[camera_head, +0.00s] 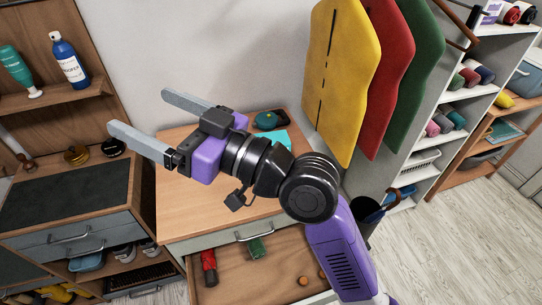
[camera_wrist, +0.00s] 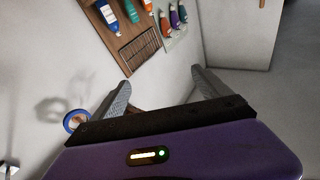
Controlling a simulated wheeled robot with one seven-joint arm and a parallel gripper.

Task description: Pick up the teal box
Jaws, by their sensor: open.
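A bright teal, flat-looking item (camera_head: 281,136), which may be the teal box, lies on the wooden top of the small cabinet (camera_head: 180,205). My arm hides part of it, so its full shape is unclear. My gripper (camera_head: 139,110) is open and empty, held above the cabinet's left side with its fingers pointing left, away from the teal item. In the wrist view my gripper (camera_wrist: 160,80) has both fingers apart with nothing between them. The teal item on the cabinet does not show there.
A dark item with a teal part (camera_head: 267,119) lies behind the teal item. The cabinet's open drawer (camera_head: 225,285) holds a red item (camera_head: 209,267) and a green item (camera_head: 256,247). Yellow (camera_head: 343,80), red and green panels hang at right. A workbench (camera_head: 70,185) stands left.

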